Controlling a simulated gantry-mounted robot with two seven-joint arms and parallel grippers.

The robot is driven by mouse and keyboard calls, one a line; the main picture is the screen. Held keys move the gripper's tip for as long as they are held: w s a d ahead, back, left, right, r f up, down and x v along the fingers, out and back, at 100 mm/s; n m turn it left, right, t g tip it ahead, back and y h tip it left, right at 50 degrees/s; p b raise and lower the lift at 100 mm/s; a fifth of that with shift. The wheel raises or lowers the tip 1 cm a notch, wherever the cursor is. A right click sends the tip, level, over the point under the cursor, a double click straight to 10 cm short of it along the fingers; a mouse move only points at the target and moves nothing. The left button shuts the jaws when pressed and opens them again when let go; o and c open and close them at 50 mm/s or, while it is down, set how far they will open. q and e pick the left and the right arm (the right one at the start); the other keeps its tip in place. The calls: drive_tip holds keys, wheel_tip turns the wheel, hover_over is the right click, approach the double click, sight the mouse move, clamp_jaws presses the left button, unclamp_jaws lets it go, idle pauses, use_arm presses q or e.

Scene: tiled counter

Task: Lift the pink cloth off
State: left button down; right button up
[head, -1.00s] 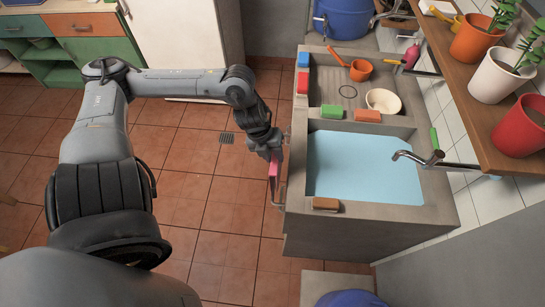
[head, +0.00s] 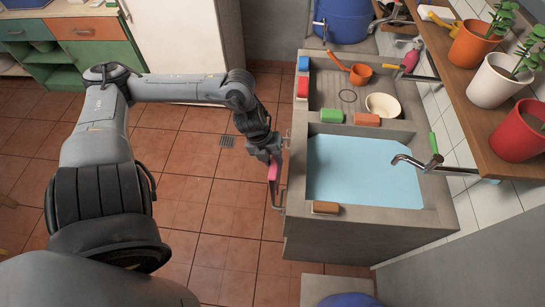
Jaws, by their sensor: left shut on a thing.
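The pink cloth (head: 273,171) hangs at the left side of the grey sink counter, by a thin metal rail (head: 280,194). My left gripper (head: 271,158) is at the top of the cloth and shut on it. Only a small part of the cloth shows below the fingers. I cannot tell whether the cloth still touches the rail. My right gripper is not in view.
The sink basin (head: 330,197) holds blue water, with a tap (head: 415,162) at its right. A brown block (head: 325,207) lies on the front rim. Sponges, an orange pot (head: 361,73) and a cream bowl (head: 383,104) stand behind. The tiled floor (head: 205,205) left of the counter is clear.

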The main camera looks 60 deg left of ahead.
sight(269, 176)
use_arm(q)
drive_tip(key=shift+s+d+r+p, duration=0.15)
drive_tip(key=shift+s+d+p, duration=0.3)
drive_tip(key=shift+p, duration=0.1)
drive_tip(key=s+d+p, duration=0.2)
drive_tip(key=d, duration=0.1)
drive_tip(key=shift+s+d, duration=0.1)
drive_tip(key=shift+s, duration=0.3)
drive_tip(key=s+d+p, duration=0.1)
drive_tip(key=s+d, duration=0.2)
drive_tip(key=shift+d+p, duration=0.15)
drive_tip(key=shift+p, duration=0.15)
